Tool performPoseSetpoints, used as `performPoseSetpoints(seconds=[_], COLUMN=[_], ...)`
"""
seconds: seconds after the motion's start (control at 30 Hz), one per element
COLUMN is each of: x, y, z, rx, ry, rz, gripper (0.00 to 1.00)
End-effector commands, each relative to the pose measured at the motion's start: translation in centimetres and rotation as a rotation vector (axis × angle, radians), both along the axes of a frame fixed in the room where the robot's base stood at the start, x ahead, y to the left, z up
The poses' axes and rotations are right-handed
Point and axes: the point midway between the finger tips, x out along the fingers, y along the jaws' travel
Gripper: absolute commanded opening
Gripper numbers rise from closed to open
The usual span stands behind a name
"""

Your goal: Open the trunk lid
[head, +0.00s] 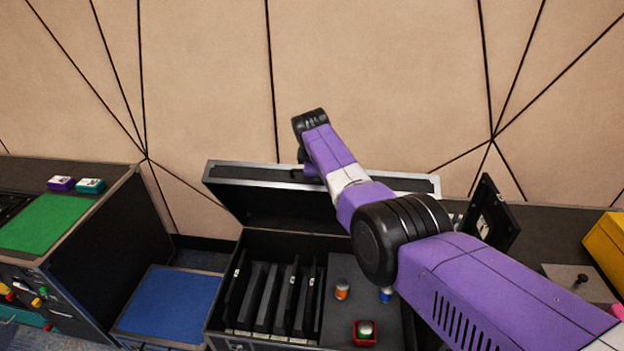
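The trunk (262,343) is a black case with metal-edged rims, standing low in front of the wall. Its lid (265,196) stands raised at the back, tilted up, with its dark inner side facing me. The trunk's inside shows. My purple and white arm reaches across the trunk from the lower right to the lid's top edge. The end of my arm is at or behind that edge, near its middle. My gripper's fingers are hidden there, so I cannot tell whether they touch the lid.
A blue-topped box (170,305) and a cabinet with a green mat (45,222) stand left. A yellow case (606,250) is right.

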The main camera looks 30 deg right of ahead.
Motion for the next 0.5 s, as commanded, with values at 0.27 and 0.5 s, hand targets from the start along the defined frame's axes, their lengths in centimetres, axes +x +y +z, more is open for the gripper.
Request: performPoseSetpoints(seconds=[0.27,0.5], x=[-0.04,-0.05], y=[-0.17,-0.13], z=[-0.02,-0.05], rx=[0.001,0.001], ry=[0.003,0.003], rz=[0.000,0.000], gripper=[0.00,0.26])
